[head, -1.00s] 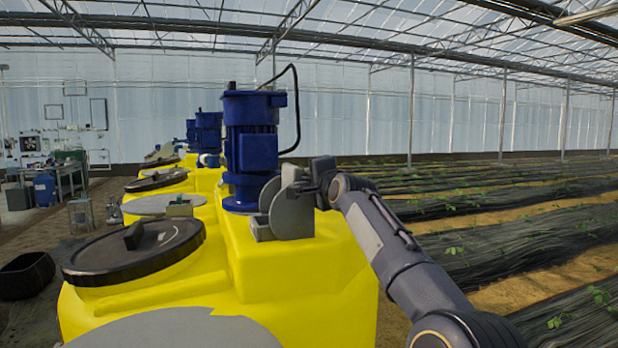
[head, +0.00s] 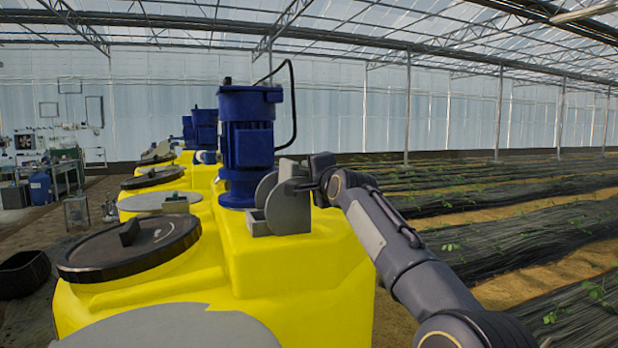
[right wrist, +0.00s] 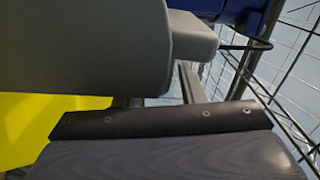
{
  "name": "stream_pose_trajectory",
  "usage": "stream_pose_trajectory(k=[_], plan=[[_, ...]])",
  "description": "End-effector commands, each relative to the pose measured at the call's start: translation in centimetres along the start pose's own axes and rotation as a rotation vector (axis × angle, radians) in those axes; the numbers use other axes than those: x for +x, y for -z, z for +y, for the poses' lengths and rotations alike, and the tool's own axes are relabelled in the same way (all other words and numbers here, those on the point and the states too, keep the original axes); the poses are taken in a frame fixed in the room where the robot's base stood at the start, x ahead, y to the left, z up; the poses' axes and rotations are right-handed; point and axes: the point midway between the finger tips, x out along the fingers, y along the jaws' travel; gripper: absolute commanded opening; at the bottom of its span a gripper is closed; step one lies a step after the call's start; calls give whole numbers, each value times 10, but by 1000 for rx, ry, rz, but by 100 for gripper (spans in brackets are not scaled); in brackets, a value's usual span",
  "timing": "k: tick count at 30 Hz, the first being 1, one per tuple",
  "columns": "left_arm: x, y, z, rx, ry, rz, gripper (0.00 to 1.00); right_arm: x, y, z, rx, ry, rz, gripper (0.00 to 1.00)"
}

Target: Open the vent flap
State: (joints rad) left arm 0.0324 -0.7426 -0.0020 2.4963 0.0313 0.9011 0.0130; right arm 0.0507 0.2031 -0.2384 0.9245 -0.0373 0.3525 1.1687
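A grey vent fitting stands on top of the near yellow tank, beside the blue motor. It shows a rounded disc (head: 265,189) at its left and a grey upright plate (head: 291,211) with a small block at its foot; I cannot tell for certain which piece is the flap. My right gripper (head: 309,181) is at the plate's upper right edge, touching or very near it. In the right wrist view a large grey rounded piece (right wrist: 85,50) fills the upper left, close above a dark gripper part (right wrist: 160,125). The finger gap is hidden. My left gripper is out of view.
The blue motor (head: 247,145) stands right behind the fitting, with a black cable looping from its top. A black round lid (head: 130,248) sits on the yellow tank (head: 290,265) to the left. More tanks run behind. Planted beds (head: 530,230) lie to the right.

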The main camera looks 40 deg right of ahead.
Motion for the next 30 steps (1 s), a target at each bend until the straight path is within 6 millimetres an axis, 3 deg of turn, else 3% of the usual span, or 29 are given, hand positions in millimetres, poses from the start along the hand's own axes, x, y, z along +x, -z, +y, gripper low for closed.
stream_pose_trajectory(k=[6, 12, 30], plan=[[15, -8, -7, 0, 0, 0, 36, -40, 0, 3, 2, 4, -2, 36], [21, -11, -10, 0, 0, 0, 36, -61, 0, 3, 0, -1, 0, 36], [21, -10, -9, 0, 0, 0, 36, -64, 1, 2, 0, -2, 1, 36]])
